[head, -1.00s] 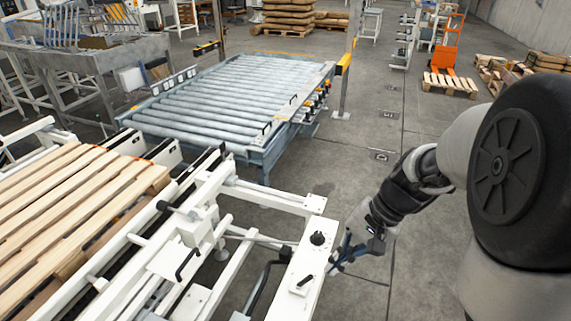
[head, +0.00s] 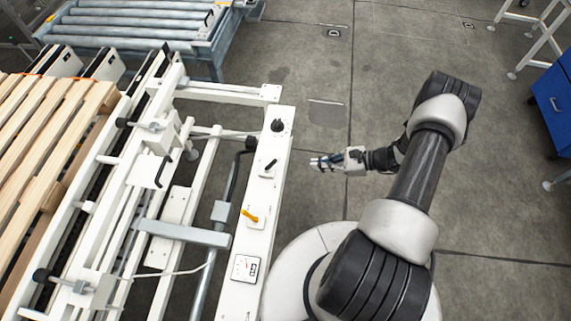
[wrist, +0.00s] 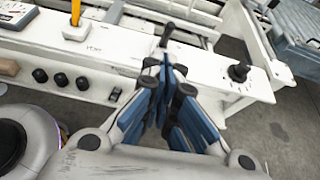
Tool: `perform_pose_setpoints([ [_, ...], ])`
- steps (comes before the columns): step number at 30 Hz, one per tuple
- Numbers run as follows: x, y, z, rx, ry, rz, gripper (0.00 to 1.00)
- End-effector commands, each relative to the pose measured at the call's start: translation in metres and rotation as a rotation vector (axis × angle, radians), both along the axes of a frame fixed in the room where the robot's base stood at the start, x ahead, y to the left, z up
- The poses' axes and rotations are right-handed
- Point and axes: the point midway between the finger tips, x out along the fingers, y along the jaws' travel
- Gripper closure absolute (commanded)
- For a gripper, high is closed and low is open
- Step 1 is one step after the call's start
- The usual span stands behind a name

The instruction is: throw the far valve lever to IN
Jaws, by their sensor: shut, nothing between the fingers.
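The far valve lever (head: 269,165) is a short black handle on a white plate on the white panel, the farther of two levers. In the head view it slants to the upper right. It stands up past my fingertips in the wrist view (wrist: 166,35). The IN marking cannot be read. My gripper (head: 316,162) is shut and empty, to the right of this lever and apart from it in the head view. In the wrist view its blue fingers (wrist: 165,62) point toward the lever. The nearer lever (head: 249,215) is yellow.
A black knob (head: 277,125) lies beyond the far lever, and a gauge (head: 244,268) sits at the panel's near end. Several black buttons (wrist: 75,80) are on the panel's side. A wooden pallet (head: 45,130) is at left.

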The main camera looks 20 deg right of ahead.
Motion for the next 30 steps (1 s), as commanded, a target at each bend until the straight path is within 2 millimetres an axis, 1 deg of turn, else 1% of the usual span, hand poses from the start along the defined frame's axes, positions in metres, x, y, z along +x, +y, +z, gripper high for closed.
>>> perform_pose_setpoints([
  [1,-0.006,0.000,-0.011,0.034,0.016,-0.046,1.00],
  [3,-0.012,-0.001,-0.024,0.068,0.030,-0.099,1.00],
  [6,-0.017,0.000,-0.038,0.101,0.045,-0.155,1.00],
  [9,-0.020,0.000,-0.046,0.120,0.052,-0.187,1.00],
  [13,-0.022,0.000,-0.050,0.128,0.056,-0.200,1.00],
  [23,-0.021,0.002,-0.051,0.127,0.056,-0.197,1.00],
  [26,-0.016,0.008,-0.053,0.128,0.057,-0.196,1.00],
  [30,-0.003,0.025,-0.061,0.127,0.057,-0.192,1.00],
])
